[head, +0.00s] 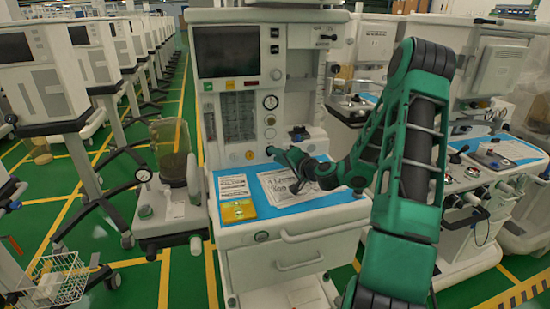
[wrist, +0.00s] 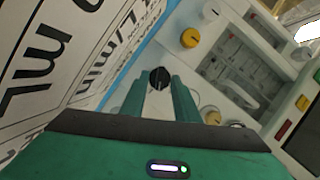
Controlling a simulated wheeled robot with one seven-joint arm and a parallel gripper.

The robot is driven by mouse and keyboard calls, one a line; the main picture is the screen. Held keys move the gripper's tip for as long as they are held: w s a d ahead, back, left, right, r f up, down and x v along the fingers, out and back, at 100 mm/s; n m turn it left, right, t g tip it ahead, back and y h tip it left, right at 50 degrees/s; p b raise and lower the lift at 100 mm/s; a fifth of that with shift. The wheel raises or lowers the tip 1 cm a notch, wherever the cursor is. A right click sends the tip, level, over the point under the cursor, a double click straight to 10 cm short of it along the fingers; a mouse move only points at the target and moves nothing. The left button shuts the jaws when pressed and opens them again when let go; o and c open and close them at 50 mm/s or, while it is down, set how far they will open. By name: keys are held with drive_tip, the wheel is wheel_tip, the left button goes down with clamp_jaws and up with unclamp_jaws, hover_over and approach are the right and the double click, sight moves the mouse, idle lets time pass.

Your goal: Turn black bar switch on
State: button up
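The black bar switch (wrist: 159,78) shows in the wrist view as a small dark round knob on the pale machine panel. It lies between the tips of the two green fingers of my gripper (wrist: 158,84). The fingers are apart with a gap about as wide as the knob, and I cannot tell whether they touch it. In the head view, my gripper (head: 283,155) reaches left, low over the blue-topped work surface, close to the panel. A black knob (head: 299,133) shows just behind it. The bar's angle is not clear.
The cart's worktop (head: 340,213) holds printed sheets (head: 285,187) and a yellow pad (head: 237,211). A yellow knob (wrist: 190,38) and gauges are on the panel. A clear canister (head: 172,150) stands left. Other carts crowd both sides.

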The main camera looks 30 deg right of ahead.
drive_tip(key=v, duration=0.9)
drive_tip(key=shift+s, duration=0.45)
